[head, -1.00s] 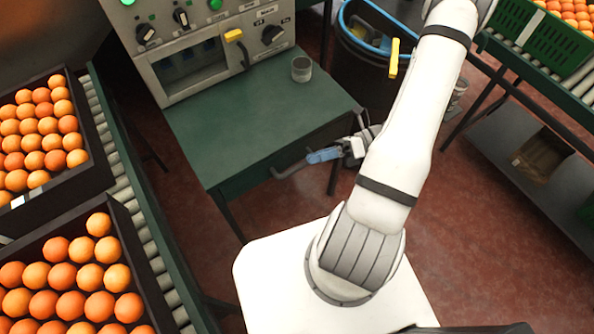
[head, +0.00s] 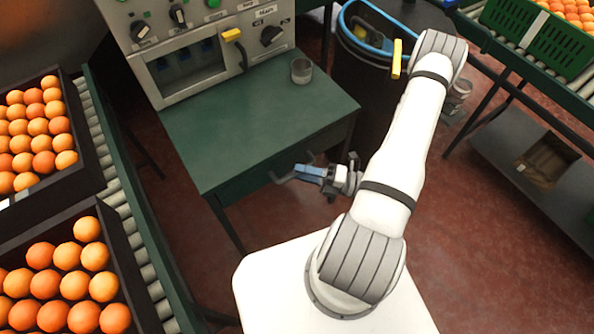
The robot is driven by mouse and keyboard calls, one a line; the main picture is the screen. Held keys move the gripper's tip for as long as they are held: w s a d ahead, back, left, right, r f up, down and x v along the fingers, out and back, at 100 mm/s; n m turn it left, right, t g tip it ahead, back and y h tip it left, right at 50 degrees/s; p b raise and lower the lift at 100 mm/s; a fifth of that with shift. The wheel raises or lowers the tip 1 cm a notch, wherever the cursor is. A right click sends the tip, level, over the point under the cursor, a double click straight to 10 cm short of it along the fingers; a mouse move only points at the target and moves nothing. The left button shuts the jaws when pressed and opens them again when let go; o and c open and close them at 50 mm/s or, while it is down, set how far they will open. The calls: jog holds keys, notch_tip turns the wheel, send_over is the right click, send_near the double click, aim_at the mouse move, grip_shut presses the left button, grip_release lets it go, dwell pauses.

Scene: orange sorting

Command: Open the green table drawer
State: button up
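The green table (head: 240,125) stands in the middle of the head view. Its drawer front (head: 262,174) is on the near side and looks flush with the table, so the drawer appears shut. A dark grey bar handle (head: 283,179) sticks out from it. My gripper (head: 302,172), with blue fingertips, reaches in from the right with its tips at the handle. It overlaps the handle in the picture; I cannot tell whether it touches or grips it. The finger gap is too small to make out.
A glass (head: 301,70) stands on the table near a grey control machine (head: 200,55). A roller conveyor (head: 125,190) with crates of oranges (head: 103,185) runs along the left. A dark bin (head: 352,85) stands behind my arm. Red floor below the table is clear.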

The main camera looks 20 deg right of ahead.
jog(key=shift+x, duration=1.05)
jog(key=shift+c, duration=0.4)
grip_shut()
